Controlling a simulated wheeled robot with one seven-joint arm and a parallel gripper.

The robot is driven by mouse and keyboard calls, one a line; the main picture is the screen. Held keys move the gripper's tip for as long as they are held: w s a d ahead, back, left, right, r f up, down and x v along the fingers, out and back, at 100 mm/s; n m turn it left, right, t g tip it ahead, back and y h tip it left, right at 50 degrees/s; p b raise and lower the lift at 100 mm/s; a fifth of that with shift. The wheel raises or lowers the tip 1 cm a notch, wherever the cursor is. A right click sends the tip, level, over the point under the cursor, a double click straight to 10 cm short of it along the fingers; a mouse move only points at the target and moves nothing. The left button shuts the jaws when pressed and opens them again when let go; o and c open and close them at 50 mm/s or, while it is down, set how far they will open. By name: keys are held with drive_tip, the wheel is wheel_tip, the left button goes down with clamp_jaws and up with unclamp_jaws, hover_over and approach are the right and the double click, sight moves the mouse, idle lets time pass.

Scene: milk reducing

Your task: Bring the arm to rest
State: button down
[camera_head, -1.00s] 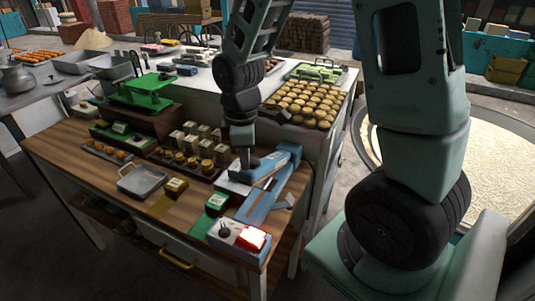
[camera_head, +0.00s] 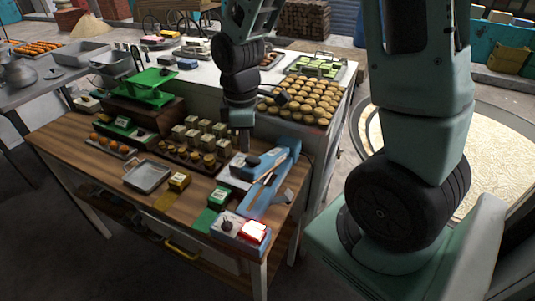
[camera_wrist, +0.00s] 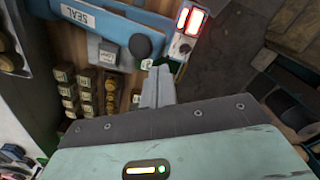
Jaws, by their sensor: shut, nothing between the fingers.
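My gripper (camera_head: 243,148) hangs above the table beside the blue sealing machine (camera_head: 268,178). In the wrist view its two fingers (camera_wrist: 158,84) are together with nothing between them. The blue machine's arm marked SEAL (camera_wrist: 88,20) and its dark round knob (camera_wrist: 140,46) lie beyond the fingertips there, apart from them as far as I can tell. My arm comes down from the top of the head view.
A red-lit switch box (camera_head: 252,232) stands at the table's front right corner. Rows of round pastries (camera_head: 305,100) lie behind.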

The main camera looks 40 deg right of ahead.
idle(0.3)
drive_tip(key=s+a+f+m+b, duration=0.1)
drive_tip(key=s+a+f+b, duration=0.3)
drive_tip(key=s+a+b, duration=0.2)
drive_tip(key=s+a+f+m+b, duration=0.1)
drive_tip(key=s+a+f+b, duration=0.3)
drive_tip(key=s+a+b, duration=0.3)
drive_tip(key=s+a, duration=0.3)
drive_tip(key=a, duration=0.3)
drive_tip(key=shift+s+y, duration=0.25)
drive_tip(key=shift+y, duration=0.05)
